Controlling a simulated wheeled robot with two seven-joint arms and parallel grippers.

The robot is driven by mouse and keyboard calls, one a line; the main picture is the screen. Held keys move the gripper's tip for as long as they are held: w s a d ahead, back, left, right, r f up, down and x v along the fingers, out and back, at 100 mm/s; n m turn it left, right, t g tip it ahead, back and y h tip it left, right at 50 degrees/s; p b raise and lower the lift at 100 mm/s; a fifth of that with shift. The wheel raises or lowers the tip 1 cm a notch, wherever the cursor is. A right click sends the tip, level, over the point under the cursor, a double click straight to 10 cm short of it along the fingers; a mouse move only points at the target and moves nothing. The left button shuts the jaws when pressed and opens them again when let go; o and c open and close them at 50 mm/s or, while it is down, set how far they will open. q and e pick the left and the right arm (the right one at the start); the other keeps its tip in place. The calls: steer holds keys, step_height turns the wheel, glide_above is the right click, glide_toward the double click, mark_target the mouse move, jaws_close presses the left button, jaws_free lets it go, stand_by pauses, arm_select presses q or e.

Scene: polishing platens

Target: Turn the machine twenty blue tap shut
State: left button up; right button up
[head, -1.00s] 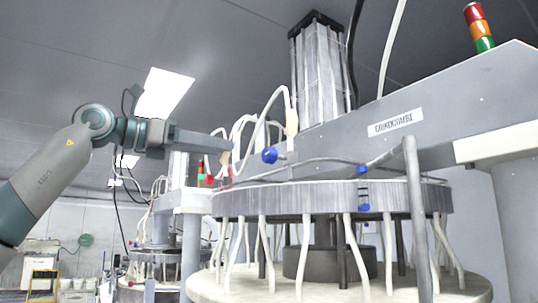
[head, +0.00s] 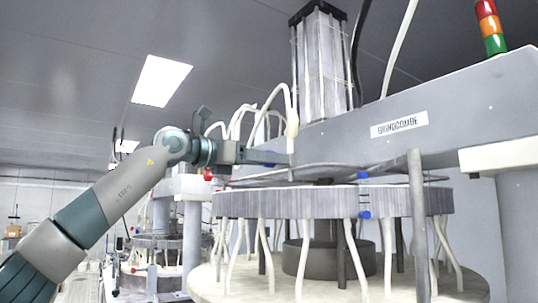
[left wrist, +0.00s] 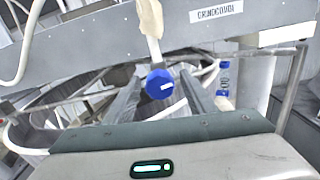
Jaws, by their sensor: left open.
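The blue tap (left wrist: 159,84) shows in the left wrist view as a round blue knob with a small white label, below a white hose fitting. My left gripper (left wrist: 162,98) is open, with one grey finger on each side of the tap. I cannot tell whether either finger touches it. In the head view my left gripper (head: 278,157) reaches in from the left at the machine's arm and hides the tap. The tap's handle angle is hard to read. My right gripper is not in view.
The grey machine beam (head: 340,132) carries a name plate (head: 400,124). Below it is a round ribbed platen (head: 290,204) with several white hoses. A grey post (head: 420,225) stands in front. Other small blue fittings (head: 364,214) sit at the platen's rim. A signal lamp (head: 489,25) stands above.

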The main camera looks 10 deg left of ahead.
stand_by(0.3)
arm_select(q)
steer(key=c, duration=1)
steer(key=shift+c, duration=0.2)
steer(key=shift+d+f+n+b, duration=0.1)
steer(key=shift+n+b, duration=0.9)
steer(key=shift+n, duration=0.3)
steer(key=n+b, duration=0.2)
steer(key=n, duration=0.2)
steer(key=n+b, duration=0.2)
steer(key=n, duration=0.3)
steer(key=shift+n+b, duration=0.3)
steer(key=shift+b, duration=0.1)
steer(key=shift+r+n+b, duration=0.2)
steer(key=shift+n+b, duration=0.4)
steer(key=shift+n, duration=1.3)
